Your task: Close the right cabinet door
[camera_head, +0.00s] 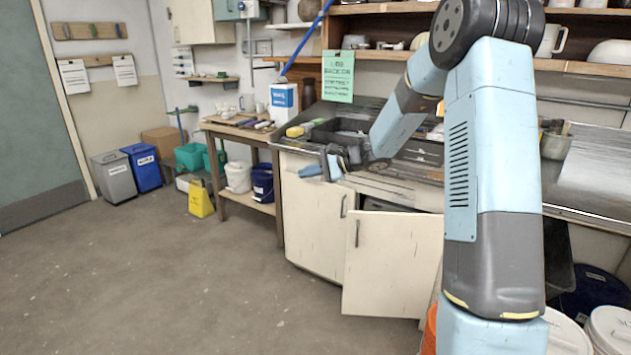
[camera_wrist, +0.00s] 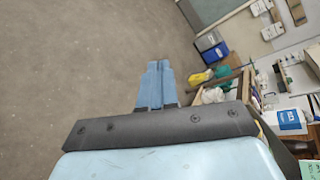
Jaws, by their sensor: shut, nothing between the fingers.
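The right cabinet door (camera_head: 392,265) is a cream panel under the sink counter in the head view. It stands open, swung out into the room, with its dark handle (camera_head: 357,233) near its left edge. A dark gap shows above it. The left cabinet door (camera_head: 315,215) is beside it and looks shut or nearly so. My gripper (camera_head: 305,171) is at counter height, in front of the left door's top and apart from the right door. In the wrist view, its blue fingers (camera_wrist: 156,70) are together and empty over the floor. The right door does not show there.
The sink counter (camera_head: 590,185) runs along the right. A wooden table (camera_head: 247,203) with buckets stands left of the cabinet. A yellow floor sign (camera_head: 200,200) and bins (camera_head: 115,178) are farther left. Lidded buckets (camera_head: 609,330) stand at bottom right. The floor (camera_head: 190,285) left of the doors is clear.

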